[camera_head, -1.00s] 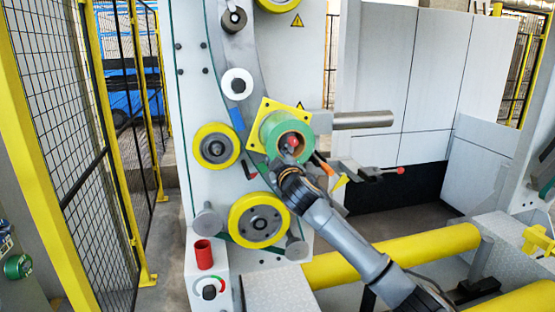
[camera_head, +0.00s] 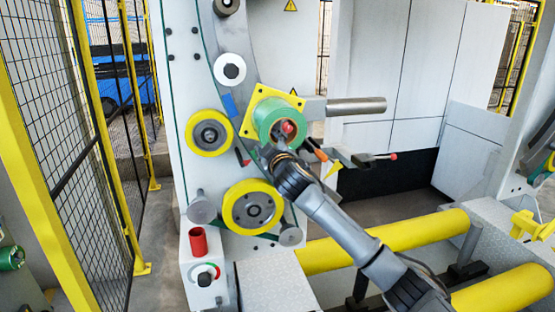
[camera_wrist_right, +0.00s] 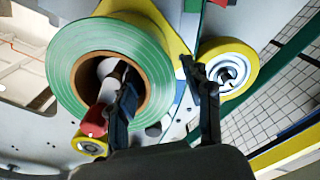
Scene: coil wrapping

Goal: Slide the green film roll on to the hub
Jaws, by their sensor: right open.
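The green film roll (camera_head: 270,120) sits at the machine's front, before a yellow square plate (camera_head: 256,104). In the right wrist view the roll (camera_wrist_right: 75,52) shows its face and brown core, with a grey hub end (camera_wrist_right: 112,70) and a red knob (camera_wrist_right: 94,121) seen in the core opening. My right gripper (camera_head: 281,148) is at the roll's lower edge. In the right wrist view its fingers (camera_wrist_right: 166,95) are spread, one across the core opening and one outside the roll's rim. Whether they touch the roll I cannot tell. My left gripper is out of view.
Yellow-rimmed rollers (camera_head: 209,138) (camera_head: 252,206) stand left of and below the roll. A grey bar (camera_head: 355,106) and a red-tipped lever (camera_head: 375,157) lie to the right. Another green roll (camera_head: 12,258) shows at the far left. Yellow cylinders (camera_head: 390,240) lie at lower right.

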